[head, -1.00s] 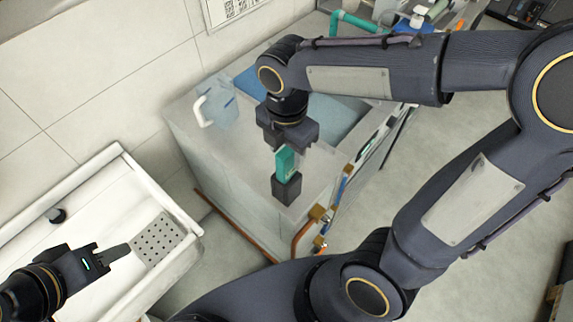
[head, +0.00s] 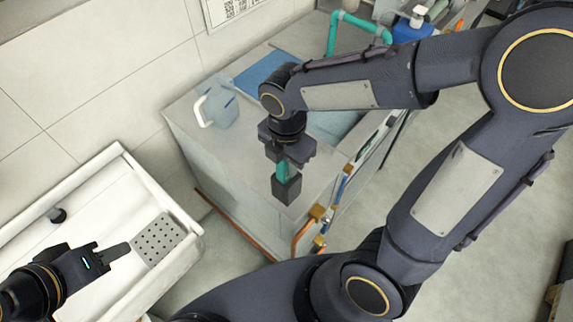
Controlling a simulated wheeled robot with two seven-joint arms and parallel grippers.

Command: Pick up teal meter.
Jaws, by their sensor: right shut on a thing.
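The teal meter (head: 282,171) stands upright in a small dark holder (head: 286,189) near the front corner of the grey counter. My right gripper (head: 284,163) points down over the meter and is shut on its upper part. The gripper hides the meter's top, and the holder hides its lower end. My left gripper (head: 115,251) is at the lower left, over the white basin; its dark fingers show from the side, so I cannot tell whether they are open.
A light blue jug (head: 217,106) with a white handle stands on the counter (head: 190,120), left of my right arm. A blue sink area lies behind it. A white basin (head: 110,200) with a perforated plate (head: 157,239) is at left. Pipes (head: 300,234) run along the counter's front edge.

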